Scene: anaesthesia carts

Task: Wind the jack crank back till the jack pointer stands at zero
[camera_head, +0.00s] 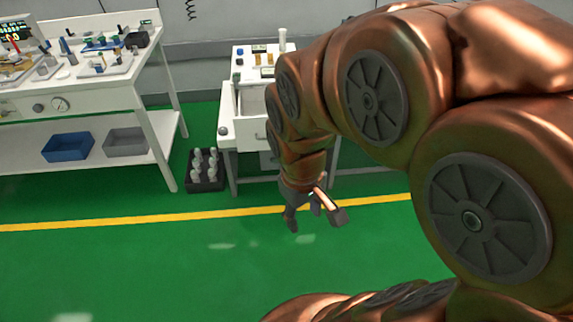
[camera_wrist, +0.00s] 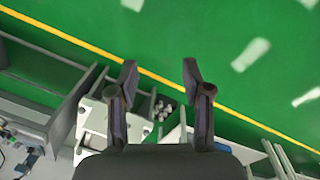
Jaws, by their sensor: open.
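My gripper (camera_head: 316,215) hangs open and empty above the green floor, in front of the middle white cart (camera_head: 228,105). In the wrist view its two fingers (camera_wrist: 160,72) stand wide apart with nothing between them. I cannot make out a jack crank or its pointer for certain in either view. A round white dial (camera_head: 60,104) with a dark needle is on the front of the left bench, with a dark round knob (camera_head: 38,107) beside it. The dial is too small to read. A small dark knob (camera_head: 222,131) is on the middle cart's front left. My arm hides the cart's right part.
A dark crate (camera_head: 205,184) of pale bottles stands on the floor between bench and cart. The left bench's lower shelf (camera_head: 88,158) holds a blue bin (camera_head: 68,147) and a grey bin (camera_head: 126,142). The floor in front of the yellow line is clear.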

